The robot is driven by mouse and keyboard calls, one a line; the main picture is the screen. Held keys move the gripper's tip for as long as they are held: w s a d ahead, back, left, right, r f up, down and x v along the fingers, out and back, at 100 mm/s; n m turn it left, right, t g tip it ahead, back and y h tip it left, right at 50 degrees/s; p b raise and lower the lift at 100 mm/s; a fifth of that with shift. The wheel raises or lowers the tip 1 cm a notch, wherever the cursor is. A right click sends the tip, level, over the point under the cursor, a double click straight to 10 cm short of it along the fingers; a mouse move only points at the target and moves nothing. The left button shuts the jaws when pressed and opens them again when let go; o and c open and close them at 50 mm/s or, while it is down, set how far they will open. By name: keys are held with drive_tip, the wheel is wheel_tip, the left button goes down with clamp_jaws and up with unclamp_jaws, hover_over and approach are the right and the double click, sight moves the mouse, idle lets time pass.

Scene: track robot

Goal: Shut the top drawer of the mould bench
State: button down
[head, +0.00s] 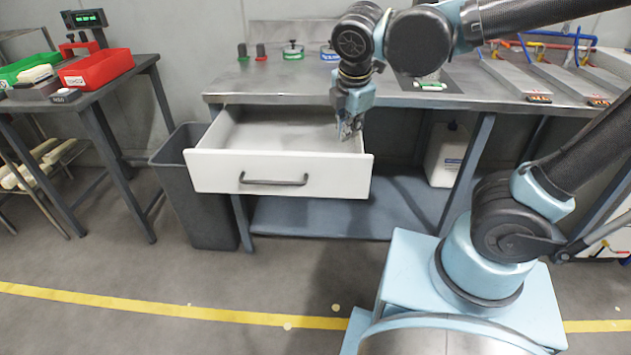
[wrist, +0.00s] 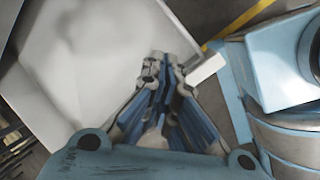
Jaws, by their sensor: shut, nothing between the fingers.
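The white top drawer (head: 279,172) of the steel-topped mould bench (head: 290,80) stands pulled out in the head view, with a dark bar handle (head: 273,181) on its front. No contents show in the visible part of the drawer. My gripper (head: 346,134) points down at the right end of the drawer, near the front panel's inner side. Its fingers are shut with nothing between them. In the wrist view the fingers (wrist: 160,65) are close together, beside the drawer's pale interior (wrist: 90,60) and its front corner (wrist: 206,69). I cannot tell whether they touch the drawer.
A grey bin (head: 190,190) stands at the drawer's left. A side table (head: 85,85) with red and green trays is at the far left. A white jug (head: 446,154) is under the bench at the right. The floor before the drawer is clear.

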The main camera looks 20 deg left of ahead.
sight(314, 182)
drive_tip(key=s+a+f+n, duration=0.2)
drive_tip(key=s+a+n, duration=0.1)
drive_tip(key=s+n, duration=1.05)
drive_tip(key=shift+w+a+f+m, duration=0.4)
drive_tip(key=shift+w+f, duration=0.4)
drive_tip(key=shift+f, duration=0.7)
drive_tip(key=shift+w+a+f+m, duration=0.4)
drive_tip(key=shift+w+f, duration=0.35)
drive_tip(key=shift+f, duration=0.7)
drive_tip(key=shift+w+a+f+m, duration=0.25)
drive_tip(key=shift+w+f+m, duration=0.4)
drive_tip(key=shift+f, duration=0.85)
drive_tip(key=shift+w, duration=0.2)
